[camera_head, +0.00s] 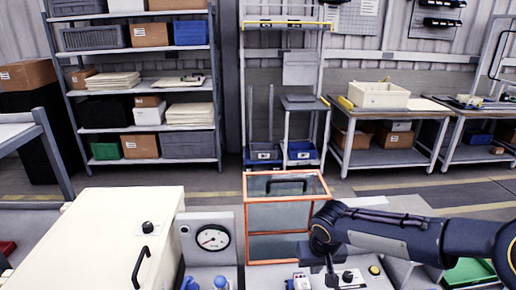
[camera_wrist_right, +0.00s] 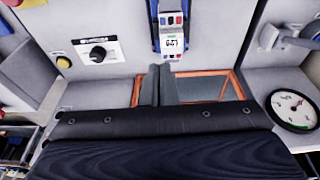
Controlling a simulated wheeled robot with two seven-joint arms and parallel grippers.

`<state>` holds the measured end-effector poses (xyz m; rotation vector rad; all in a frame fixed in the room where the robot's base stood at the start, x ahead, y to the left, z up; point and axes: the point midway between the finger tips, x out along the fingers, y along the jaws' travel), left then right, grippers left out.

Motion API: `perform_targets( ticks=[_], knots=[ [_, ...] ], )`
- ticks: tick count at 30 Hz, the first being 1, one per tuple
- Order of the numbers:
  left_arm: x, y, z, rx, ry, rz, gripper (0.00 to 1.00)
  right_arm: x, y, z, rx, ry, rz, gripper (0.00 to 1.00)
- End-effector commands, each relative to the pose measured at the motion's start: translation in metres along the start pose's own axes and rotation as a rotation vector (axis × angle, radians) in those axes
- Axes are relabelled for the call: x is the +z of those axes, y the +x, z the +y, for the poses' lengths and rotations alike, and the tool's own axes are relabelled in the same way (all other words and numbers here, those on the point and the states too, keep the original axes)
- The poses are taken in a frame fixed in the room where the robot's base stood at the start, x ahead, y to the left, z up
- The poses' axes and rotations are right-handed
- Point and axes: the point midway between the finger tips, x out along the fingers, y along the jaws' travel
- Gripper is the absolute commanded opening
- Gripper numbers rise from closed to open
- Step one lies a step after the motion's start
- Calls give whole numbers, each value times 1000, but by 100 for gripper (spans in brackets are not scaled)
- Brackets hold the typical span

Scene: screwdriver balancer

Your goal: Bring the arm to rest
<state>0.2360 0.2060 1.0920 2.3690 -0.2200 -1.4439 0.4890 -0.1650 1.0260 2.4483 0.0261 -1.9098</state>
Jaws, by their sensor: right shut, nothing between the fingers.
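My right gripper (camera_head: 327,270) hangs at the end of my dark right arm, just in front of the orange-framed glass box (camera_head: 286,187). In the right wrist view the fingers (camera_wrist_right: 157,84) are together with nothing between them. They lie in front of the box's orange frame (camera_wrist_right: 215,76). A small module with a display (camera_wrist_right: 172,43) and a black knob (camera_wrist_right: 98,54) are near the fingers but look apart from them. My left gripper is not in view.
A cream housing with a black handle (camera_head: 115,235) stands at the left, beside a round dial gauge (camera_head: 212,237). A yellow button (camera_head: 374,270) sits right of the gripper. A green tray (camera_head: 470,274) is at the lower right. Shelves and benches stand farther back.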

Motion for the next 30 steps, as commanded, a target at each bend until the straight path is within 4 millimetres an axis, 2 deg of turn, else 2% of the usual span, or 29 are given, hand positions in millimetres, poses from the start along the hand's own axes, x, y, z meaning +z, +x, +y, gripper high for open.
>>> perform_targets(
  ticks=[1, 3, 9, 12, 16, 18, 22, 30],
  knots=[
    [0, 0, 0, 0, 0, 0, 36, 12, -19, 12, 14, 5, 10, 0],
    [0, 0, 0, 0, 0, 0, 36, 36, -42, 28, 21, 15, 13, 0],
    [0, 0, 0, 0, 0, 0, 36, 116, -94, 56, -33, 86, 39, 0],
    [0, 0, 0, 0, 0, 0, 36, 156, -110, 58, -100, 133, 76, 0],
    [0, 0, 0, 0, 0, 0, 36, 196, -120, 51, -205, 185, 140, 0],
    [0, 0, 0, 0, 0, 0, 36, 211, -122, 45, -258, 203, 174, 0],
    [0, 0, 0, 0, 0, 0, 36, 226, -124, 36, -326, 222, 218, 0],
    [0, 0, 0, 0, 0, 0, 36, 231, -125, 32, -352, 226, 234, 0]
  ],
)
